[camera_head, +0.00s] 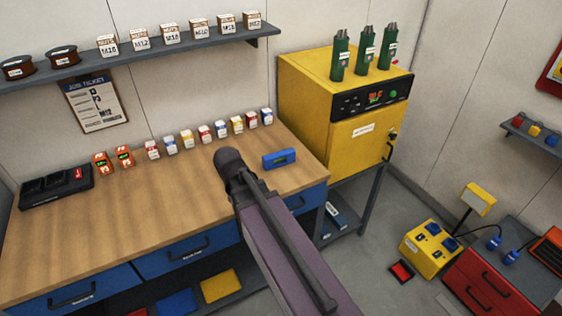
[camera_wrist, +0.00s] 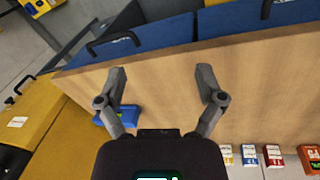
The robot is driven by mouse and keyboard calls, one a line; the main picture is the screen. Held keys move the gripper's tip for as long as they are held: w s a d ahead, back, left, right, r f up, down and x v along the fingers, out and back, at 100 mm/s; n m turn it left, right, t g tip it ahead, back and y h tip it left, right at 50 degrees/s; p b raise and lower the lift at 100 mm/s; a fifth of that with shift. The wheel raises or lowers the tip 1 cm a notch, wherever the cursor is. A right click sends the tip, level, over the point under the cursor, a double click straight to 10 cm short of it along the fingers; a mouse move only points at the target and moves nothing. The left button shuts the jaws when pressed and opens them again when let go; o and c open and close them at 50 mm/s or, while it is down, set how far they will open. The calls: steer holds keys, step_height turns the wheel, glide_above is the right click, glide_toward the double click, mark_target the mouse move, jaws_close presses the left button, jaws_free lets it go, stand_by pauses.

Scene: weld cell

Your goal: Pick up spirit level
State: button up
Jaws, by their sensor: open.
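A small blue block-shaped spirit level (camera_head: 279,158) lies on the wooden workbench near its right end, beside the yellow cabinet. In the wrist view the spirit level (camera_wrist: 128,115) shows at the lower left, partly hidden behind my left finger. My gripper (camera_wrist: 162,88) is open and empty, with bare bench top between its fingers. The spirit level is off to the left of the gap between the fingers. In the head view my arm reaches over the bench just left of the spirit level, and my fingers are not visible there.
Several small boxes (camera_head: 204,134) stand in a row along the back of the bench (camera_head: 110,215). The yellow cabinet (camera_head: 352,150) with green cylinders on top stands close to the right. A shelf (camera_head: 180,44) hangs above. The bench's front middle is clear.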

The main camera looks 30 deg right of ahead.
steer(key=w+d+m+h+b, duration=0.1)
steer(key=w+d+m, duration=0.1)
steer(key=w, duration=0.2)
steer(key=w+d+f+m+h+b, duration=0.1)
steer(key=w+d+m+h+b, duration=0.1)
steer(key=w, duration=0.1)
steer(key=w+d+f+m+h+b, duration=0.1)
steer(key=w+d+m+h, duration=0.1)
steer(key=w+m, duration=0.1)
steer(key=shift+w+d, duration=0.25)
steer(key=shift+w, duration=0.6)
steer(key=w+d+r+m+h+b, duration=0.1)
steer(key=w+d+m+h+b, duration=0.1)
steer(key=w, duration=0.3)
steer(key=w+d+r+m+h+b, duration=0.1)
steer(key=w+d+m+h+b, duration=0.1)
steer(key=w+m, duration=0.3)
steer(key=shift+r+m+h, duration=0.25)
steer(key=shift+m+h, duration=0.05)
steer(key=shift+h, duration=0.3)
steer(key=shift+d, duration=0.1)
steer(key=b, duration=0.4)
glide_toward(278, 153)
steer(key=x, duration=0.4)
steer(key=shift+s+f, duration=0.1)
steer(key=shift+s, duration=0.05)
steer(key=shift+d+f, duration=0.15)
steer(key=shift+d, duration=0.35)
